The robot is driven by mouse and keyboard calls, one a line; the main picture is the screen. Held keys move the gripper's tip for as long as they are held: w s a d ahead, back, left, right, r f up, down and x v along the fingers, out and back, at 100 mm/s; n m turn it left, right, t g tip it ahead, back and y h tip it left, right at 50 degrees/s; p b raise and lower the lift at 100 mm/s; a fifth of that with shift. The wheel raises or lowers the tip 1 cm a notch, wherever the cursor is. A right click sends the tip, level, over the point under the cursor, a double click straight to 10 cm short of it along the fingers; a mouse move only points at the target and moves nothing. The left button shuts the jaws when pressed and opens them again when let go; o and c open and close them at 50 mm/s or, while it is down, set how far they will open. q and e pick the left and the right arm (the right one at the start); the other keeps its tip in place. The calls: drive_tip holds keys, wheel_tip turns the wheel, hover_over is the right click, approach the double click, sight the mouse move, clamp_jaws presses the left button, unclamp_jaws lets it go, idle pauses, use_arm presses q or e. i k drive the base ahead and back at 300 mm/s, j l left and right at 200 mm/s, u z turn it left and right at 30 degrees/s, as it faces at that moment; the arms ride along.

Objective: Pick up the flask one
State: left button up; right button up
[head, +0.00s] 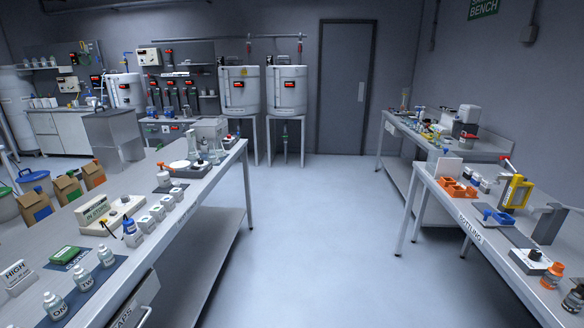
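On the left bench, a small white bottle (55,304) stands at the near end of a dark blue mat, and its partly readable label seems to begin with "ON". Beside it on the mat stand a similar bottle marked "TWO" (86,284) and a third bottle (106,257). Clear glass flasks (194,147) stand at the far end of the same bench; I cannot read any label on them. Neither of my grippers is in view.
The left bench (205,187) also holds an instrument, small labelled jars (158,211), a green pack (65,254) and a "HIGH" sign (16,275). Cardboard boxes (34,204) stand behind it. The bottling bench (470,236) is at right. The floor (300,230) between is clear.

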sight(213, 156)
drive_tip(key=i+u, duration=0.1)
drive_tip(key=i, duration=0.55)
drive_tip(key=i+l, duration=0.1)
drive_tip(key=i, duration=0.55)
drive_tip(key=i+l+u, duration=0.15)
drive_tip(key=i, duration=0.45)
drive_tip(key=i+l, duration=0.1)
drive_tip(key=i, duration=0.55)
drive_tip(key=i+l+u, duration=0.1)
drive_tip(key=i+u, duration=0.35)
drive_tip(key=i+l+u, duration=0.2)
drive_tip(key=i+u, duration=0.25)
drive_tip(key=i+l+u, duration=0.25)
drive_tip(key=u, duration=0.2)
drive_tip(key=i+l+u, duration=0.25)
drive_tip(key=l+u, duration=0.2)
drive_tip(key=i+l+u, duration=0.15)
drive_tip(key=l+u, duration=0.3)
drive_tip(key=l, duration=0.2)
